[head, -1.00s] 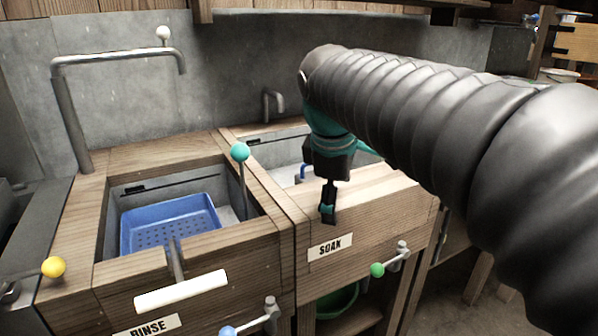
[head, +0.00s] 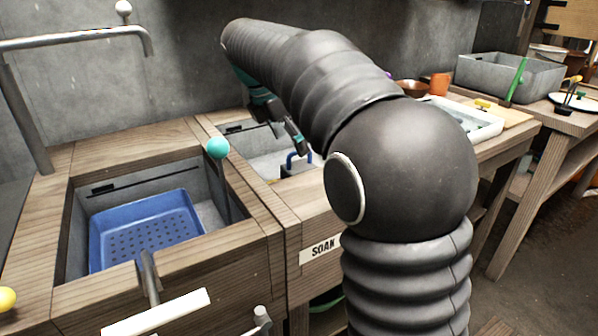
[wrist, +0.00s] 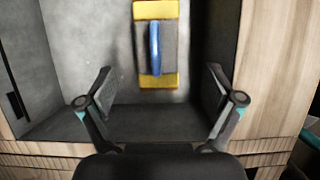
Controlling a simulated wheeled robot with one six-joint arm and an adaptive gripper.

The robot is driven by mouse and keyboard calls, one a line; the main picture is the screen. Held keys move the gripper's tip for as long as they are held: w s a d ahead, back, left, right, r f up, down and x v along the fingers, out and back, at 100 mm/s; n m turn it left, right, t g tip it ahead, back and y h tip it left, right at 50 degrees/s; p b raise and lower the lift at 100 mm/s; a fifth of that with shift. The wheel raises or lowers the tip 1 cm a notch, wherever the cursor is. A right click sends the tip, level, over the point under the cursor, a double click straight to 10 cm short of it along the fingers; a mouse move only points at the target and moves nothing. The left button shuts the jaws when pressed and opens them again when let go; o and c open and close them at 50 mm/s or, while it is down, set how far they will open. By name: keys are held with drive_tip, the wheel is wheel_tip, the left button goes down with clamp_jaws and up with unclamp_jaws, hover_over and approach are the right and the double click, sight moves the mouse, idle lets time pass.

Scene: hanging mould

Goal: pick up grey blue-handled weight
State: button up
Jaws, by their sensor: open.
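The grey blue-handled weight (wrist: 143,52) is in the soak basin. In the wrist view its blue handle (wrist: 154,47) stands up over the grey block, with yellow at both ends; I cannot tell whether the yellow belongs to it or lies under it. In the head view the blue handle (head: 298,157) shows over the basin's front part, partly beside my arm. My gripper (wrist: 160,73) is open and empty, its fingers apart to the left and right of the weight in the wrist view. In the head view my gripper (head: 297,143) is above the basin, partly hidden by my arm.
The soak basin's grey floor (wrist: 90,55) is open left of the weight; its wooden rim (wrist: 262,70) is at the right. A teal-knobbed rod (head: 218,148) stands between the basins. A blue perforated tray (head: 150,231) lies in the left basin. A white tray (head: 470,118) is farther right.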

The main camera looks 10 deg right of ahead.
sight(299, 166)
drive_tip(key=x, duration=0.3)
drive_tip(key=shift+a+b+x, duration=0.15)
drive_tip(key=shift+b+x, duration=0.15)
drive_tip(key=shift+x, duration=1)
drive_tip(key=shift+a+b+x, duration=0.1)
drive_tip(key=shift+b+x, duration=0.15)
drive_tip(key=shift+x, duration=1.05)
drive_tip(key=shift+w+f, duration=0.1)
drive_tip(key=c, duration=1.7)
